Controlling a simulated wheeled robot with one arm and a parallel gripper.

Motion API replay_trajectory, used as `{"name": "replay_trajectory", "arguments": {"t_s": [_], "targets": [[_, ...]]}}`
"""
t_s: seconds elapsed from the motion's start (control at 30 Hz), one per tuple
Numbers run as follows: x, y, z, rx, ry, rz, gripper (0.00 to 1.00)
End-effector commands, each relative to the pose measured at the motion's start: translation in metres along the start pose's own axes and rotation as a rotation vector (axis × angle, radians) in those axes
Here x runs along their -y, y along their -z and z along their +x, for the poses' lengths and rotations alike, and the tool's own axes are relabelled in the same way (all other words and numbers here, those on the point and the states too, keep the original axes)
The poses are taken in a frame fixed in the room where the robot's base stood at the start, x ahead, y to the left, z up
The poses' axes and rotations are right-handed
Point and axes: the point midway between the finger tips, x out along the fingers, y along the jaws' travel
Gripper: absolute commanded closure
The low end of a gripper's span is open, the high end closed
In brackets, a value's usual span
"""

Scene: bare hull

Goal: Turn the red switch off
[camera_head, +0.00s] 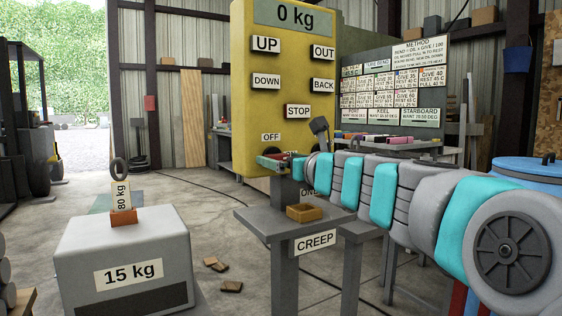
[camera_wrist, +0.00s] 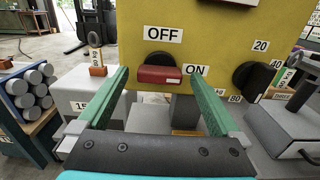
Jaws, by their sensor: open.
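The red switch (camera_wrist: 158,76) is a red block below a dark round mount on the yellow panel (camera_wrist: 225,42). The OFF label (camera_wrist: 163,34) is above it, and the ON label (camera_wrist: 195,69) is at its right end. Which setting the switch is at is not clear. My gripper (camera_wrist: 158,73) is open, with its green fingers on either side of the switch in the wrist view; contact cannot be made out. In the head view my gripper (camera_head: 280,161) is at the panel's lower edge, just below the OFF label (camera_head: 271,138), and largely covers the switch.
A black knob (camera_wrist: 247,77) with a numbered scale is to the right on the panel. A 15 kg block (camera_head: 125,240) stands at left. Wood scraps (camera_head: 231,287) lie on the floor.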

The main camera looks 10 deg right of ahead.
Motion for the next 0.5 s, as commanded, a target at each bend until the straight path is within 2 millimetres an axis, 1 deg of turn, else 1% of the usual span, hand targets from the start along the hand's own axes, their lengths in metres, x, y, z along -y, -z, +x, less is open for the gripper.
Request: {"name": "replay_trajectory", "arguments": {"t_s": [0.03,0.13,0.43,0.5], "targets": [[-0.0002,0.0012,0.0041,-0.002,-0.001,0.001,0.0],[-0.0005,0.0015,0.0084,-0.002,-0.002,0.001,0.0],[-0.0006,0.0007,0.0094,-0.001,-0.002,0.0,0.0],[-0.0006,0.0006,0.0093,-0.001,-0.002,0.0,0.08]]}}
